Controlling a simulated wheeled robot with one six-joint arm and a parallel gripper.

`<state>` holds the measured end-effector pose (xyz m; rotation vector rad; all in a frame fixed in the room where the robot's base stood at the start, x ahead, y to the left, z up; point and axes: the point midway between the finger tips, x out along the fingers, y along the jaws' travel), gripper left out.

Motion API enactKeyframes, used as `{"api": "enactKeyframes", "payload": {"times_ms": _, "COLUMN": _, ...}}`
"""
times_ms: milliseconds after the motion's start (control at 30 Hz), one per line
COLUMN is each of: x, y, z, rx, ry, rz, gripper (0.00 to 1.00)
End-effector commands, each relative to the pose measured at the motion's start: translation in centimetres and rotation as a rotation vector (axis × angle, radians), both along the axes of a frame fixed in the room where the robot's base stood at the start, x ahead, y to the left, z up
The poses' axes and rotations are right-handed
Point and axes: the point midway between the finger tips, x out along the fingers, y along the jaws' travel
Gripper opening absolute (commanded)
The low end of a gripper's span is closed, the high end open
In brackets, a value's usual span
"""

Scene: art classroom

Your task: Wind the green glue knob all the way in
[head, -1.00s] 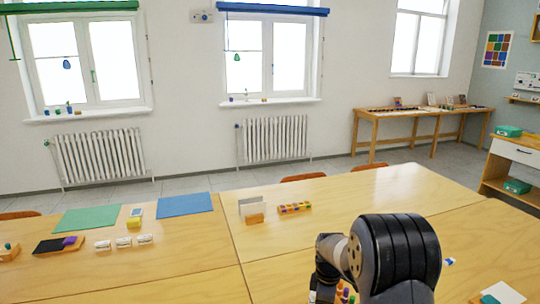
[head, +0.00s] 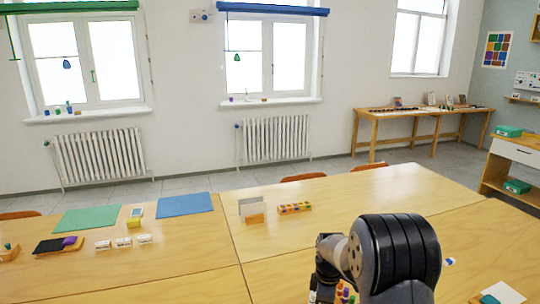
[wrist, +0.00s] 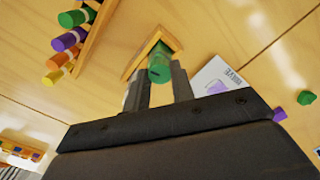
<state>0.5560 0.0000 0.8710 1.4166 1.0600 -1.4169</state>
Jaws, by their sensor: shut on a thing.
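In the wrist view, a green cylindrical glue knob (wrist: 160,69) with a dark mark on its end sits at a small wooden holder (wrist: 139,60). My gripper (wrist: 160,76) has one finger on each side of the knob and is shut on it. How far the knob is wound in cannot be told. In the head view my own arm covers the spot, so neither the knob nor the fingertips show there.
In the wrist view, a wooden rack (wrist: 95,38) with several coloured cylinders stands at upper left. A white card (wrist: 215,82) lies just right of the fingers. A loose purple piece (wrist: 279,114) and green piece (wrist: 306,97) lie further right.

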Motion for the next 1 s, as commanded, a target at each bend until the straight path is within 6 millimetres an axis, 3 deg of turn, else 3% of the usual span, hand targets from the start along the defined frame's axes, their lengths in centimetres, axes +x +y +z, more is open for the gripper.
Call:
{"api": "enactKeyframes", "payload": {"times_ms": 167, "x": 0.0, "y": 0.0, "z": 0.0, "rx": 0.0, "ry": 0.0, "rz": 0.036, "gripper": 0.14}}
{"api": "enactKeyframes", "payload": {"times_ms": 1000, "x": 0.02, "y": 0.01, "z": 0.01, "rx": 0.0, "ry": -0.001, "rz": 0.94, "gripper": 0.14}}
